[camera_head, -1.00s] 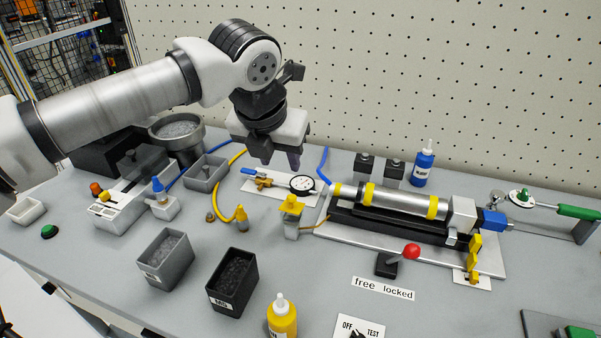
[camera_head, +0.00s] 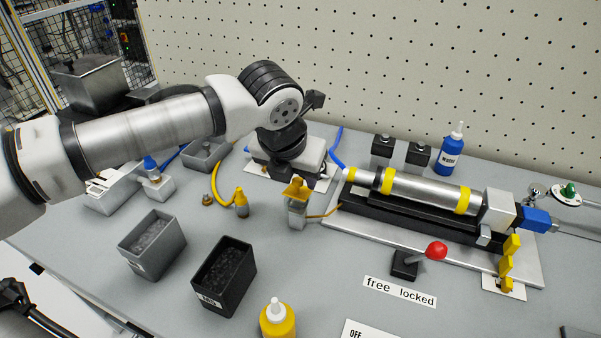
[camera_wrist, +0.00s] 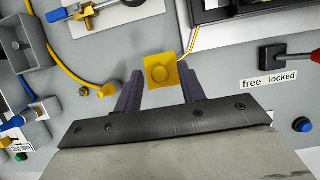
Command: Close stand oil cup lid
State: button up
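The stand oil cup (camera_head: 297,215) is a small clear cup in front of the left end of the stand. Its yellow lid (camera_head: 296,189) is at the top of the cup; I cannot tell surely whether it is seated or raised. Contact is not visible. In the head view my gripper (camera_head: 298,178) is just behind the cup, its fingertips partly hidden.
The stand (camera_head: 400,215) with the metal cylinder lies to the right. A red-knobbed lever (camera_head: 436,251) stands in front of it. A yellow hose fitting (camera_head: 241,203) is left of the cup. A grey bin (camera_head: 152,245), a black bin (camera_head: 224,275) and a yellow bottle (camera_head: 277,318) stand nearer.

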jog(key=shift+c, duration=0.3)
grip_shut()
jog(key=b, duration=0.2)
jog(key=f+t+b, duration=0.1)
jog(key=shift+s+a+b, duration=0.1)
jog(key=shift+s+b, duration=0.15)
jog(key=shift+b, duration=0.1)
jog(key=t+b, duration=0.1)
jog(key=b, duration=0.1)
jog(key=h+b, duration=0.1)
jog(key=b, duration=0.2)
jog(key=shift+s+a+f+t+b, duration=0.15)
jog(key=shift+s+f+t+b, duration=0.15)
jog(key=shift+s+t, duration=0.1)
jog(key=shift+r, duration=0.35)
jog(key=shift+o, duration=0.3)
grip_release()
